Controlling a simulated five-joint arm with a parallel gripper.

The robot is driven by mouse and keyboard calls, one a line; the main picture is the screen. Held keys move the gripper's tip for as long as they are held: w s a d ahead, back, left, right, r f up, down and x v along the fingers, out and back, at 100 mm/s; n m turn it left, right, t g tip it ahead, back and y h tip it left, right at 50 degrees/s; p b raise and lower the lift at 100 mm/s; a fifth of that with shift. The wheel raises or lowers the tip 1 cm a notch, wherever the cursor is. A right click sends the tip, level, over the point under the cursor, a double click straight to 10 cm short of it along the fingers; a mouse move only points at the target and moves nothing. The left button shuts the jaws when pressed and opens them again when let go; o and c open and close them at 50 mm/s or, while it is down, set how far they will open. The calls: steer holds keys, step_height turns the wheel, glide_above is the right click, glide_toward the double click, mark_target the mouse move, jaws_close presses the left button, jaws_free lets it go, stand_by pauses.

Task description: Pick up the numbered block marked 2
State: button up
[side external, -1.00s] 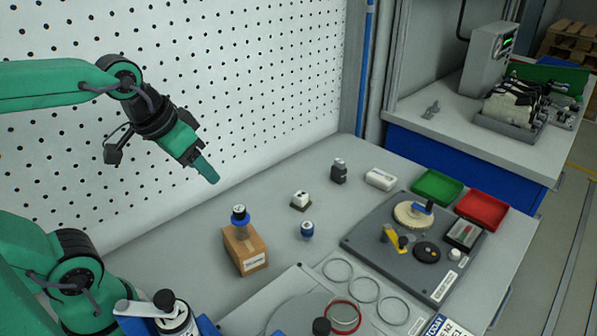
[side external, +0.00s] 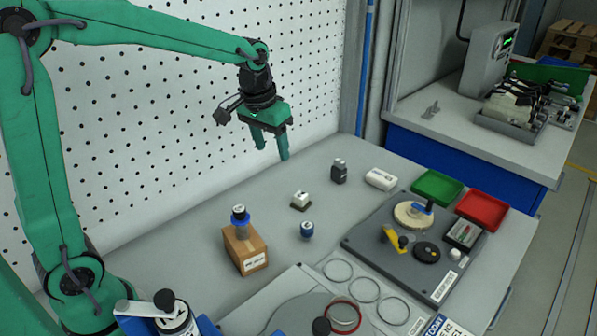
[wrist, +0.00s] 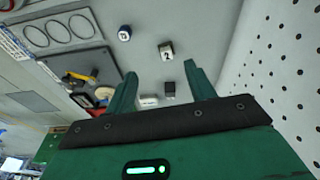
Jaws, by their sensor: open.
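The block marked 2 (wrist: 166,50) is small and white with a dark base, and its number shows in the wrist view. In the side view the small white and dark block (side external: 301,200) in the middle of the bench appears to be the same one; its number is too small to read there. It stands on the grey surface. My gripper (side external: 271,149) is above the bench, up and to the left of the block, with its fingers pointing down. The fingers are apart and empty, and in the wrist view the gripper (wrist: 161,74) shows a gap between them.
A blue round piece (side external: 307,230) stands close in front of the block. A cardboard box (side external: 246,251) with a blue-collared piece (side external: 240,215) on it is to the left. A dark block (side external: 339,172) and white box (side external: 381,179) stand behind. A perforated wall (side external: 180,110) borders the bench.

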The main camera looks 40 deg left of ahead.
steer(key=n+g, duration=0.1)
steer(key=g, duration=0.1)
glide_above(301, 194)
step_height(301, 194, down, 13)
steer(key=shift+d+f, duration=0.1)
steer(key=shift+f, duration=1.3)
steer(key=shift+f, duration=0.1)
steer(key=shift+f, duration=2.5)
steer(key=c, duration=0.8)
